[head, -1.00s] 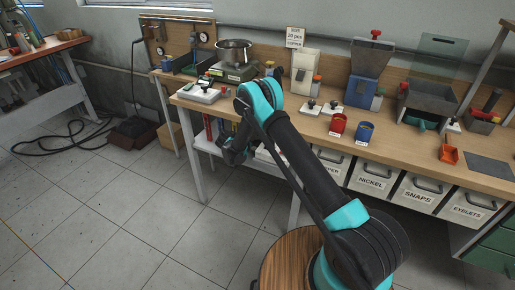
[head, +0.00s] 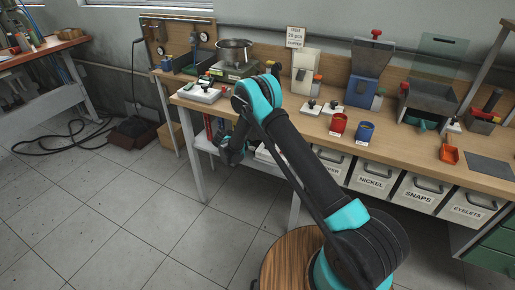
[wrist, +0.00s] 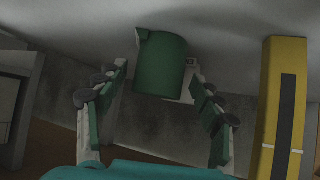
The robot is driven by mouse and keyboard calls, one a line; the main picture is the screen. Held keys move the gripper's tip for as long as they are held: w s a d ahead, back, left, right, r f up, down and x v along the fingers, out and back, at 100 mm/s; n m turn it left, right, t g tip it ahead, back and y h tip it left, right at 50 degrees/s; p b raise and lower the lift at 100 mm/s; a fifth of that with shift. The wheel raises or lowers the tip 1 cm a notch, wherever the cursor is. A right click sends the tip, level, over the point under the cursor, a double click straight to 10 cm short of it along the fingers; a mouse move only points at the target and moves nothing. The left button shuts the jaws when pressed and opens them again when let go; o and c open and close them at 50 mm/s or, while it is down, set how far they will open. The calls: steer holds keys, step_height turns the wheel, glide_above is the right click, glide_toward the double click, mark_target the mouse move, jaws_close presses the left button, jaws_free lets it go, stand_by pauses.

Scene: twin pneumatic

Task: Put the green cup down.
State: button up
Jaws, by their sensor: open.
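The green cup (wrist: 162,66) shows in the wrist view, between and just beyond the fingertips of my gripper (wrist: 158,82). The two fingers are spread, one on each side of the cup, with no clear grip on it. The cup is against a pale grey surface at the top of the picture; its exact contact there is hard to tell. In the head view my gripper (head: 232,152) is low beside the workbench front, near the lower shelf. It is small and dark there, and the cup cannot be made out.
A yellow bar-like object (wrist: 284,105) with a dark strip stands close right of the fingers. The workbench (head: 395,133) top is above, with a red cup (head: 338,124) and a blue cup (head: 364,131). A white lower shelf (head: 205,145) is beside the gripper.

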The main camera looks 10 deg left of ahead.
steer(key=v, duration=0.9)
steer(key=shift+s+a+r, duration=0.2)
steer(key=shift+s+r, duration=0.05)
steer(key=shift+a, duration=0.1)
